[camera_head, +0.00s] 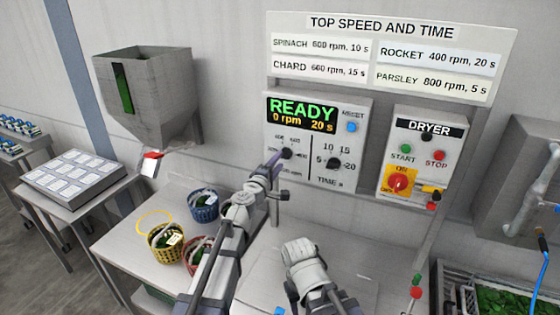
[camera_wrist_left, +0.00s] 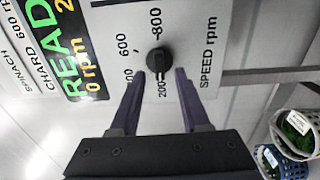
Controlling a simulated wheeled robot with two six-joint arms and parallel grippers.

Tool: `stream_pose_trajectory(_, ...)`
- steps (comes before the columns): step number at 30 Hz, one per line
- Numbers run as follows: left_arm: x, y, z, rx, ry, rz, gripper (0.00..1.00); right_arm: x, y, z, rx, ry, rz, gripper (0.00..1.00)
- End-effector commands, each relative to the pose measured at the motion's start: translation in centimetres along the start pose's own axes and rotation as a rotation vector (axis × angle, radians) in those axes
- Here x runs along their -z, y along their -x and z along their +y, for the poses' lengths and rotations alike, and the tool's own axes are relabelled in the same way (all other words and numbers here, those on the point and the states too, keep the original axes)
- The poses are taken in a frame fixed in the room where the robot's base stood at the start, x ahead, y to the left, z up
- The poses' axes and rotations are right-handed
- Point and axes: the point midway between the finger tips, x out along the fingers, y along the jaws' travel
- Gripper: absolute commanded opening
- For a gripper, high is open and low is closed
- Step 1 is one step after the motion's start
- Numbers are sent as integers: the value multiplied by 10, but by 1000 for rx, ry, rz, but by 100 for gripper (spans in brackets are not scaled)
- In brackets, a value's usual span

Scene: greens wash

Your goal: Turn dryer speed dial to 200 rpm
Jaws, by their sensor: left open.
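The dryer panel (camera_head: 352,110) has a display reading READY, 0 rpm, 20 s. Its black speed dial (camera_head: 287,153) is partly covered by my left gripper (camera_head: 275,165) in the head view. In the left wrist view, the speed dial (camera_wrist_left: 159,62) shows between the two fingertips of my left gripper (camera_wrist_left: 160,73), which is open around its near edge. The labels 600, 800 and 200 surround the dial; another label is partly hidden by a finger. I cannot tell where the dial's pointer stands. My right gripper's fingers do not show.
The black time dial (camera_head: 334,163) is to the right. Beyond it is the DRYER box (camera_head: 423,150) with start and stop buttons and a red switch. A sign (camera_head: 390,55) hangs above. Baskets of greens (camera_head: 165,242) stand on the table (camera_head: 125,245) at left.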

Motion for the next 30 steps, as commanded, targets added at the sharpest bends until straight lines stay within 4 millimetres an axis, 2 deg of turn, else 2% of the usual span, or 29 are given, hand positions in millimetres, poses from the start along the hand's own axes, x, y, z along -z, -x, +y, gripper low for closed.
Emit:
stream_pose_trajectory(1, 0, 13, 0, 0, 0, 1, 46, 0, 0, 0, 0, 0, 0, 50)
stream_pose_trajectory(3, 0, 25, 0, 0, 0, 2, 46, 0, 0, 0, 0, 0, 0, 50)
stream_pose_trajectory(9, -1, 53, 0, 0, 0, 0, 46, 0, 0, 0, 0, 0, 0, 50)
stream_pose_trajectory(20, 0, 55, 0, 1, -3, -2, 46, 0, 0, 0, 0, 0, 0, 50)
stream_pose_trajectory(23, -6, 59, -4, 15, -45, -33, 46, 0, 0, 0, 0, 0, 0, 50)
stream_pose_trajectory(26, -21, 68, -15, 61, -157, -115, 46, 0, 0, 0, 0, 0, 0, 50)
stream_pose_trajectory(30, -47, 94, -54, 200, -387, -295, 46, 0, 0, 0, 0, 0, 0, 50)
